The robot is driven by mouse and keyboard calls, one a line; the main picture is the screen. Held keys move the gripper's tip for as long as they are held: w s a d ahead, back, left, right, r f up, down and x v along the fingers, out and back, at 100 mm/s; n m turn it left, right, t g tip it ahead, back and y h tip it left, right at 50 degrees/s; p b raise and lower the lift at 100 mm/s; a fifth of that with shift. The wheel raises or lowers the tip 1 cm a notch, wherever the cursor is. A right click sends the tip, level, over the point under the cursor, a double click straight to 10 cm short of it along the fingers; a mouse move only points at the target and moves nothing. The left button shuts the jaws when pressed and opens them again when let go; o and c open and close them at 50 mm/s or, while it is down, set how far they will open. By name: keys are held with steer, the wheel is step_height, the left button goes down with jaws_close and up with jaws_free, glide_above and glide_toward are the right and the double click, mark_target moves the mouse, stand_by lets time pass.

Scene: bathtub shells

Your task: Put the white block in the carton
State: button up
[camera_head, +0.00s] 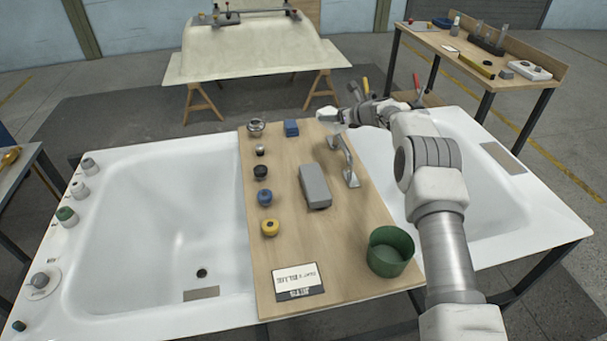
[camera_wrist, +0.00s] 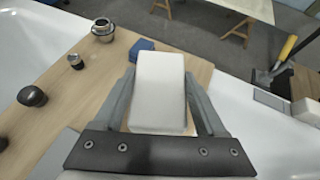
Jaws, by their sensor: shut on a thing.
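My gripper (camera_head: 343,119) is shut on the white block (camera_head: 327,114), over the far right end of the wooden board (camera_head: 335,245). In the wrist view the block (camera_wrist: 160,88) sits between the two fingers of my gripper (camera_wrist: 162,85) and sticks out past them. I cannot tell its exact height over the board. No thing is clearly a carton. A brown box-like thing (camera_head: 430,99) behind my arm is partly hidden; its edge also shows at the right of the wrist view (camera_wrist: 303,84).
The board bears a blue block (camera_head: 291,128), several knobs, a grey box (camera_head: 314,186), a metal handle (camera_head: 346,163), a green cup (camera_head: 390,251) and a label card (camera_head: 298,281). White tubs lie on both sides. Red- and yellow-handled tools stand behind my gripper.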

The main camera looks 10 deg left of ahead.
steer(key=s+a+f, duration=0.2)
steer(key=a, duration=0.1)
steer(key=s+a+f+b, duration=0.1)
steer(key=s+a+f, duration=0.1)
steer(key=a, duration=0.1)
steer(key=s+a+f+b, duration=0.1)
steer(key=s+a+f, duration=0.2)
steer(key=shift+s, duration=0.1)
steer(key=shift+f, duration=1.9)
steer(key=shift+f, duration=0.15)
steer(key=o, duration=1.2)
steer(key=shift+o, duration=0.2)
steer(key=shift+d+r, duration=0.1)
steer(key=shift+r, duration=0.15)
steer(key=b+v, duration=0.1)
steer(key=v, duration=1)
steer(key=shift+s+d+r, duration=0.1)
steer(key=shift+s+d, duration=0.15)
steer(key=shift+d, duration=0.05)
